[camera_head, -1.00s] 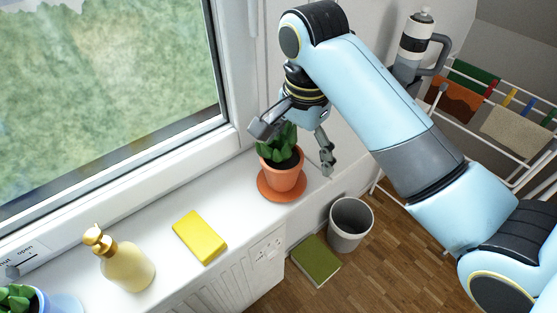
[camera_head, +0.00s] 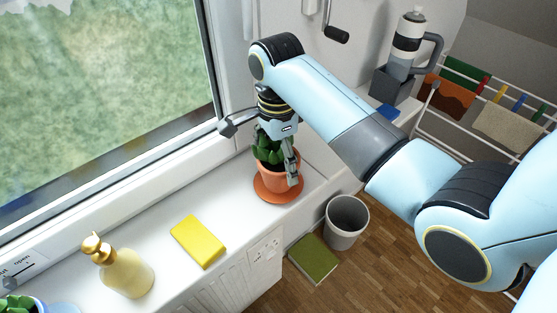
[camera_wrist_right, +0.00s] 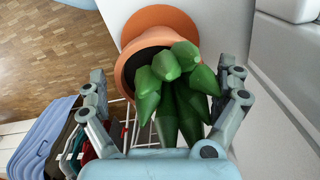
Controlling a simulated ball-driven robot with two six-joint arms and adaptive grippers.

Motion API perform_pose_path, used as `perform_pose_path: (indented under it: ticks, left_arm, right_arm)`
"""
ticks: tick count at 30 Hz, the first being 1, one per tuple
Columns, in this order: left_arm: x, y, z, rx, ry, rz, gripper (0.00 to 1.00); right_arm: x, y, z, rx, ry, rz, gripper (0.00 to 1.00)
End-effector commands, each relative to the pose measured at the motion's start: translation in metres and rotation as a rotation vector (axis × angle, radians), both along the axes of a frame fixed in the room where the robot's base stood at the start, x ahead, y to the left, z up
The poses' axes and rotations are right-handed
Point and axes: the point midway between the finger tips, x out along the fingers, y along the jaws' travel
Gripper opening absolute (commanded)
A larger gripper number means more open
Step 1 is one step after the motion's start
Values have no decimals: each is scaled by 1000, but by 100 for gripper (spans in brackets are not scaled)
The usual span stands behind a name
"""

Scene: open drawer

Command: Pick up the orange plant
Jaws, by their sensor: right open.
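The orange plant (camera_head: 279,178) is a green succulent in a terracotta-orange pot. It stands upright on an orange saucer (camera_head: 264,194) at the right end of the white window sill. My right gripper (camera_head: 276,160) is over the plant, pointing down, open. One finger shows in front of the pot's right side; the other is hard to make out behind the leaves. In the right wrist view the two fingers of the gripper (camera_wrist_right: 167,78) spread on either side of the green leaves, with the orange pot (camera_wrist_right: 161,26) beyond. Contact cannot be told. My left gripper is out of view.
A yellow sponge (camera_head: 198,241) and a cream soap dispenser (camera_head: 127,272) stand on the sill, left of the plant. The window frame (camera_head: 222,160) runs behind. A grey bin (camera_head: 346,222) and a green book (camera_head: 314,259) are on the floor below.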

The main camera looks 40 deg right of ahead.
Motion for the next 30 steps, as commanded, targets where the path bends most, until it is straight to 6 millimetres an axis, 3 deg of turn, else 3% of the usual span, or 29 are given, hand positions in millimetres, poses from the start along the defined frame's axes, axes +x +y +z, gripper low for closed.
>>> perform_pose_path:
  ticks: [4, 11, 27, 30]
  left_arm:
    - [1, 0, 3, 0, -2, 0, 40]
    - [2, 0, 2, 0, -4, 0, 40]
    - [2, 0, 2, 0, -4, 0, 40]
    - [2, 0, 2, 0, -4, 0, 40]
  right_arm:
    - [0, 0, -13, 0, 0, 0, 100]
    - [0, 0, -14, 0, -1, 0, 99]
    - [0, 0, -14, 0, -1, 0, 28]
    - [1, 0, -13, 1, -3, 0, 28]
